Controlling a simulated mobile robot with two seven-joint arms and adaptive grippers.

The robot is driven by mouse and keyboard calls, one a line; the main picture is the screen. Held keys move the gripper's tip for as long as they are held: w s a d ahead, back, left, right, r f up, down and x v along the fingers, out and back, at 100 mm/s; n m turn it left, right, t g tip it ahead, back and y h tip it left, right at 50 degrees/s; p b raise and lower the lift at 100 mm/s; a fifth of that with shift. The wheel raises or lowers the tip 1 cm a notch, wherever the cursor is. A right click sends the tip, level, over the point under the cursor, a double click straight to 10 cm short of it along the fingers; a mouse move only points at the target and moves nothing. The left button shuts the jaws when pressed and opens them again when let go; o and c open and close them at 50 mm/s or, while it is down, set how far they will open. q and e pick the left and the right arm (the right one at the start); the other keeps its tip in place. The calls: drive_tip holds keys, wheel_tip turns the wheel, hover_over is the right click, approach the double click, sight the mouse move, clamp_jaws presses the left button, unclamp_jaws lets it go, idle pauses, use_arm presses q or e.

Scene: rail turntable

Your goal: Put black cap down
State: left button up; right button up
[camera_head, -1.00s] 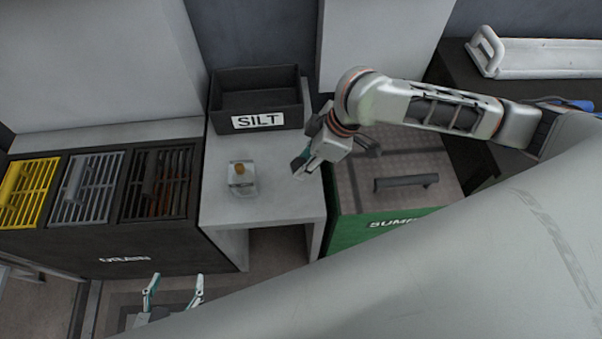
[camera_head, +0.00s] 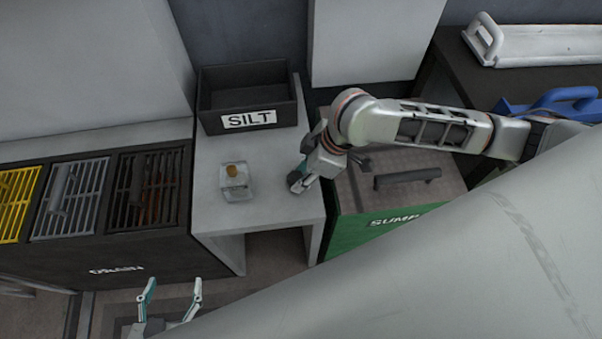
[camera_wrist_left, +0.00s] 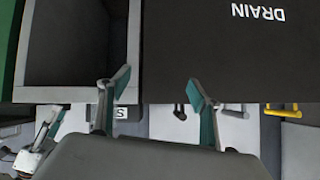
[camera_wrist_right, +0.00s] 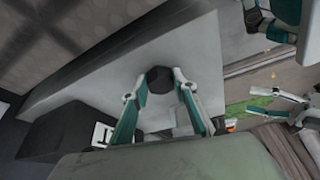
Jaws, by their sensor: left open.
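The black cap (camera_wrist_right: 159,80) is a small dark many-sided piece between the fingertips of my right gripper (camera_wrist_right: 160,82) in the right wrist view. The fingers press on it from both sides. In the head view my right gripper (camera_head: 299,182) is over the right part of the grey table (camera_head: 270,205), low and close to the top; I cannot tell whether the cap touches it. My left gripper (camera_head: 172,291) is open and empty, low in front of the drain cabinet; it also shows in the left wrist view (camera_wrist_left: 160,85).
A clear block with a brown top (camera_head: 236,181) stands left of my right gripper. The black SILT bin (camera_head: 250,122) is at the table's back. The green SUMP box (camera_head: 360,232) adjoins on the right, the DRAIN cabinet (camera_head: 140,255) on the left. The table's front middle is bare.

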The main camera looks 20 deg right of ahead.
sight(298, 176)
drive_tip(key=o, duration=0.3)
use_arm(q)
drive_tip(key=shift+s+f, duration=0.1)
drive_tip(key=shift+f, duration=0.05)
use_arm(e)
drive_tip(key=shift+o, duration=0.2)
drive_tip(key=shift+r, duration=0.1)
drive_tip(key=v, duration=0.1)
drive_tip(key=p+v, duration=0.1)
drive_tip(key=v, duration=0.1)
drive_tip(key=shift+w+r+p, duration=0.2)
drive_tip(key=shift+r+p, duration=0.1)
drive_tip(key=shift+r, duration=0.05)
use_arm(q)
drive_tip(key=p, duration=0.1)
drive_tip(key=r+p, duration=0.1)
drive_tip(key=p, duration=0.1)
drive_tip(key=shift+s+a+r, duration=0.25)
drive_tip(key=shift+s+a, duration=0.1)
use_arm(e)
drive_tip(key=v, duration=0.8)
drive_tip(key=shift+s+r, duration=0.2)
drive_tip(key=shift+s, duration=0.15)
drive_tip(key=shift+d, duration=0.1)
